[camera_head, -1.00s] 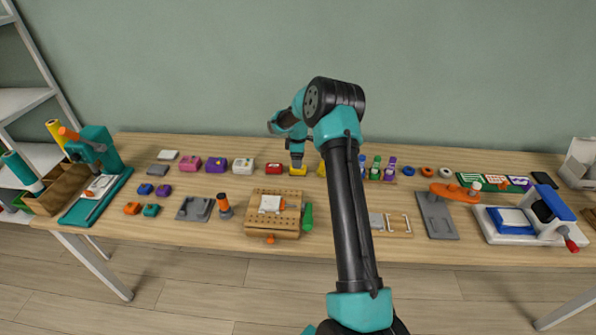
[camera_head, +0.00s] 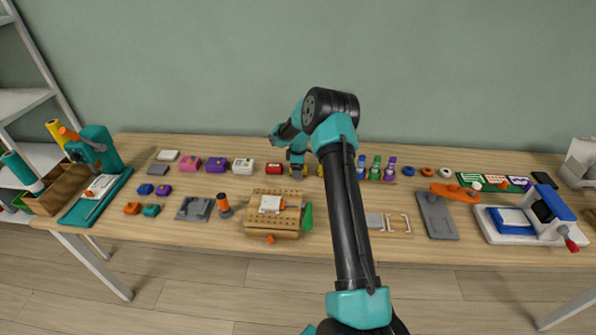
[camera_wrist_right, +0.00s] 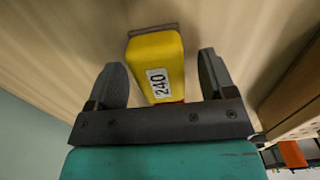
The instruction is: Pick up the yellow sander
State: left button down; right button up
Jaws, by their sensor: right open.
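The yellow sander (camera_wrist_right: 157,58) shows in the right wrist view, with a white label reading 240 and a grey edge at its far end. It lies between the two dark fingers of my right gripper (camera_wrist_right: 162,66), with a gap on each side. The gripper is open and does not hold it. In the head view my right gripper (camera_head: 297,170) is down at the bench behind the wooden pegged block, and it hides most of the sander there. My left gripper is not in view.
A red block (camera_head: 275,169) stands close left of the gripper, with a white box (camera_head: 243,165) beyond it. Small coloured bottles (camera_head: 376,168) stand to the right. The pegged wooden block (camera_head: 262,222) and green tool (camera_head: 307,217) lie in front.

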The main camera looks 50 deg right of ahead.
jog(key=shift+c, duration=0.2)
jog(key=c, duration=1)
jog(key=shift+r, duration=0.15)
notch_tip(320, 180, up, 10)
jog(key=shift+f, duration=0.1)
dwell(0.4)
